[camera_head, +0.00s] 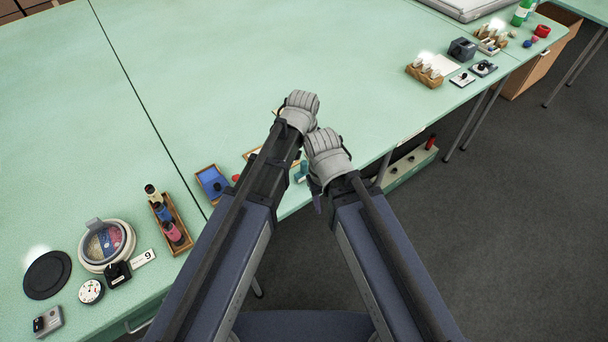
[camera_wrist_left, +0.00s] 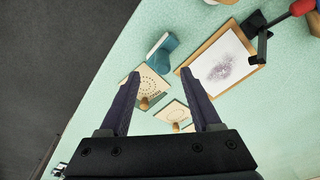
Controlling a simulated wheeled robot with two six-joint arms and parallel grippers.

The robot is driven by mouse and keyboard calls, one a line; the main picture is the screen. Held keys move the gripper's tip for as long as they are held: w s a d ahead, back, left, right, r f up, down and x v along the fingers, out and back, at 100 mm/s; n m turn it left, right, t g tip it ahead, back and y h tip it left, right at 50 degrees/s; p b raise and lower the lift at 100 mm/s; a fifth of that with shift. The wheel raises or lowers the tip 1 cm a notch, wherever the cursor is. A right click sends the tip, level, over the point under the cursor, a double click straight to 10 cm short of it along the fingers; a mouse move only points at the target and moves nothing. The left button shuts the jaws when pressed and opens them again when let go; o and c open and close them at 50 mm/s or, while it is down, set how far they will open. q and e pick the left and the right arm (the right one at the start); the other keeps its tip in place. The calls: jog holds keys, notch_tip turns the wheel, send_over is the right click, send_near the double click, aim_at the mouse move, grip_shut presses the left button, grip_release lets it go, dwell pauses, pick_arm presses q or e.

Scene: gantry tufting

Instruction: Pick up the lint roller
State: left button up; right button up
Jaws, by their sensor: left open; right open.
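In the left wrist view, a teal curved object with a pale strip beside it (camera_wrist_left: 161,54) lies on the green table, just beyond my left fingertips; it may be the lint roller, but I cannot tell surely. A teal piece also shows in the head view (camera_head: 300,173), beside my left forearm. My left gripper (camera_wrist_left: 159,72) is open and empty, above the table edge zone. Its fingers are hidden behind my arm in the head view. My right gripper (camera_head: 317,203) shows only as a dark sliver under its wrist, beside the table's front edge.
Two small wooden boards with knobs (camera_wrist_left: 145,102) lie below my left fingers. A framed sheet with a dark print (camera_wrist_left: 222,66) and a black stand (camera_wrist_left: 257,40) are to the right. A blue tray (camera_head: 212,183) and bottle rack (camera_head: 172,226) are at left.

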aim_at(304, 162)
pick_arm(q)
jog(key=f+b, duration=0.5)
jog(key=shift+w+a+f, duration=0.1)
jog(key=shift+w+a, duration=0.05)
jog(key=shift+w, duration=0.2)
grip_shut()
dwell(0.3)
